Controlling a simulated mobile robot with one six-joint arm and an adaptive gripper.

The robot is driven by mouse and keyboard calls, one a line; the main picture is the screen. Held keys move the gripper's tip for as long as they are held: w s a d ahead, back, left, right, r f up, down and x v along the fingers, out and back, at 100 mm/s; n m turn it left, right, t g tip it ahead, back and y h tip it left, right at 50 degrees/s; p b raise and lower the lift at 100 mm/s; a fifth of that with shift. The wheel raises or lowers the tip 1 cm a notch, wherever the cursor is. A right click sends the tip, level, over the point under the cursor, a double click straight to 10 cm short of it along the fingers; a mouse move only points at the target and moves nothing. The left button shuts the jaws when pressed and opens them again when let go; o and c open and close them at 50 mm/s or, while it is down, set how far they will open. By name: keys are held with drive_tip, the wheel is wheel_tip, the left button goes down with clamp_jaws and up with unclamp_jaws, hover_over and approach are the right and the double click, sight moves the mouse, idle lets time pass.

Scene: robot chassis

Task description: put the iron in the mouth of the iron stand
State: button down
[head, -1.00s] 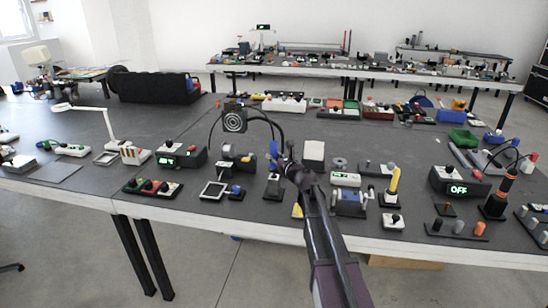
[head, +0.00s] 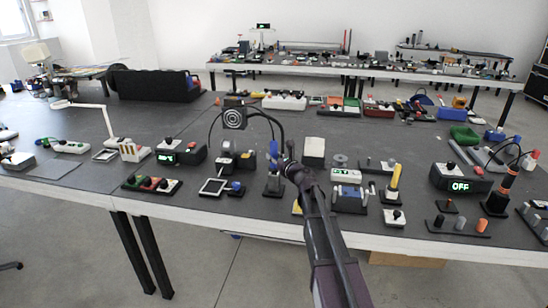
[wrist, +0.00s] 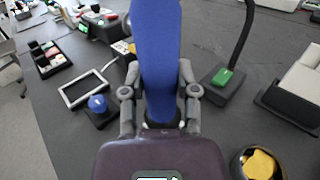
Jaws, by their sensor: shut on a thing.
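My gripper (wrist: 160,110) is shut on the iron's thick blue handle (wrist: 156,45), which stands up between the two fingers in the wrist view. In the head view, my gripper (head: 285,165) is over the front middle of the table, with the blue of the iron (head: 273,152) at its left. A small black stand base (head: 272,194) is just below, with blue also showing right above it. I cannot tell whether the iron's tip is in the stand's mouth. The tip and the mouth are hidden behind my gripper and the handle in the wrist view.
A black station reading OFF (head: 459,181) and an orange iron in a black holder (head: 505,184) stand at the right. A round black fan (head: 234,118) is behind left. A pot with yellow filling (wrist: 258,165) and a green-buttoned base (wrist: 222,77) are close by.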

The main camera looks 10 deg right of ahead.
drive_tip(key=shift+f+b, duration=0.75)
drive_tip(key=shift+f, duration=0.05)
drive_tip(key=shift+c, duration=1.4)
unclamp_jaws()
drive_tip(key=shift+s, duration=0.1)
drive_tip(key=v, duration=1.2)
drive_tip(key=shift+r, duration=0.15)
wheel_tip(320, 180, up, 10)
drive_tip(key=p, duration=1)
